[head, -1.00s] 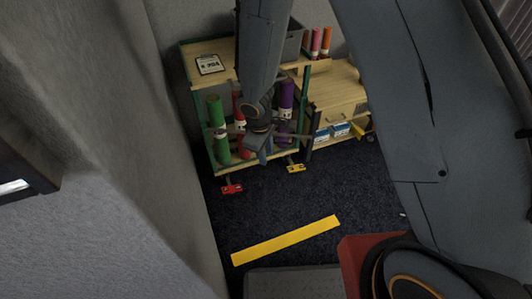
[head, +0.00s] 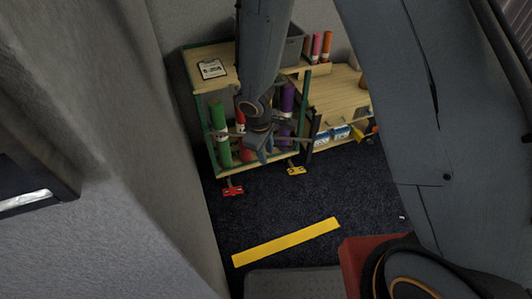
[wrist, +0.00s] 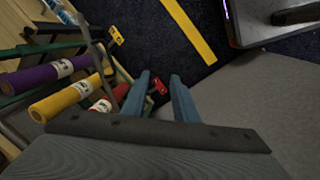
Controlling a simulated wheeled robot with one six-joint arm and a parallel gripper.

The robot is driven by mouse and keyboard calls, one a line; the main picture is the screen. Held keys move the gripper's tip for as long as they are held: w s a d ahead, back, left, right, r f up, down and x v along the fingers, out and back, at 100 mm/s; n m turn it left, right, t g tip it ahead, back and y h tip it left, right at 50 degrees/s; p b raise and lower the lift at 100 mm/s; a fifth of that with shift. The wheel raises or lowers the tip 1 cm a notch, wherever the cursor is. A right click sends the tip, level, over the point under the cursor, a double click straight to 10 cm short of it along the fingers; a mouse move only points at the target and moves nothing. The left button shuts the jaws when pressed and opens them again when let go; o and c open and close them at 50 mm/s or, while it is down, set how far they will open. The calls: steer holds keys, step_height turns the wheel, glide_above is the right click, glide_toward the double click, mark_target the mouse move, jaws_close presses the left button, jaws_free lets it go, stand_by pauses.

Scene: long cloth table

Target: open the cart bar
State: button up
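The cart (head: 205,88) has wooden shelves and green posts and holds upright rolls. A green roll (head: 220,130) and a red roll stand left of my arm, a purple roll (head: 287,110) right of it. A thin grey bar (head: 292,138) seems to cross the cart's front at mid height; my gripper (head: 260,155) hides its middle. In the wrist view my gripper (wrist: 160,78) is open, its two blue-grey fingers apart with no object held. A grey bar piece (wrist: 103,58) shows left of the fingers, by the purple and yellow (wrist: 65,98) rolls. I cannot tell whether the gripper touches it.
A red pedal (head: 233,190) and a yellow pedal (head: 296,170) stick out at the cart's foot. A clipboard (head: 212,68) and grey bin (head: 292,48) sit on top. A low wooden shelf (head: 335,95) stands right. The dark floor with a yellow strip (head: 287,241) is clear; a grey wall is left.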

step_height(320, 180, up, 7)
steer(key=s+p, duration=0.1)
steer(key=shift+a, duration=0.35)
